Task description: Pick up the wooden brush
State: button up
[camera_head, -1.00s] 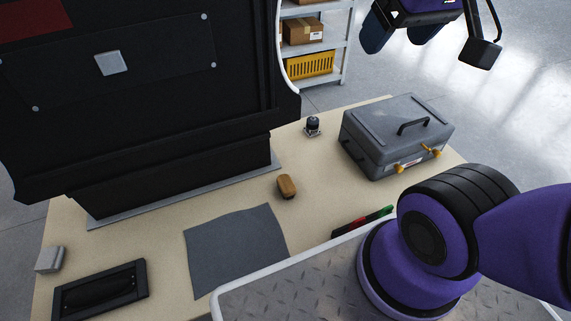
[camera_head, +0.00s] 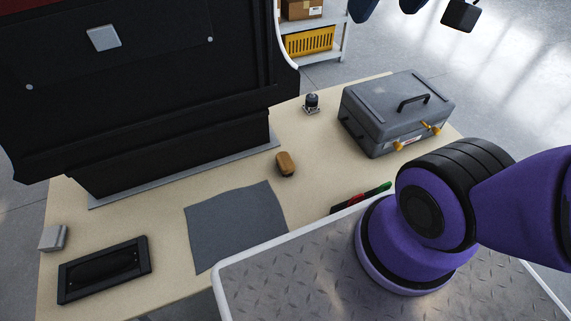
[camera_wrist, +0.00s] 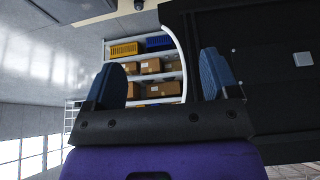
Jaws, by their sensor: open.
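The wooden brush (camera_head: 286,164) is a small brown block on the beige table (camera_head: 330,135), just right of the grey cloth (camera_head: 237,226). It shows only in the head view. My gripper (camera_wrist: 165,85) shows in the wrist view with its two blue fingers wide apart and nothing between them. In the head view only the finger ends (camera_head: 388,8) show at the top edge, well above and beyond the table, far from the brush.
A grey toolbox (camera_head: 395,112) stands on the right of the table, and a small dark device (camera_head: 311,103) sits behind the brush. A large black monitor-like block (camera_head: 170,100) rises at the left. A black frame (camera_head: 103,270) and red-green tool (camera_head: 361,198) lie near the front. Shelves (camera_wrist: 150,67) stand beyond.

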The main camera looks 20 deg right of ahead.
jog(key=w+f+g, duration=0.1)
jog(key=w+f, duration=0.7)
jog(key=w, duration=0.4)
jog(key=g, duration=0.4)
send_over(285, 160)
jog(key=f, duration=3.6)
jog(key=shift+w+f, duration=0.35)
jog(key=shift+s+f, duration=0.15)
jog(key=shift+f, duration=0.5)
notch_tip(285, 160, down, 5)
jog(key=shift+r, duration=0.2)
jog(key=shift+s+f, duration=0.15)
jog(key=shift+f, duration=1.3)
jog(key=shift+s+f, duration=0.1)
jog(key=shift+f, duration=1.3)
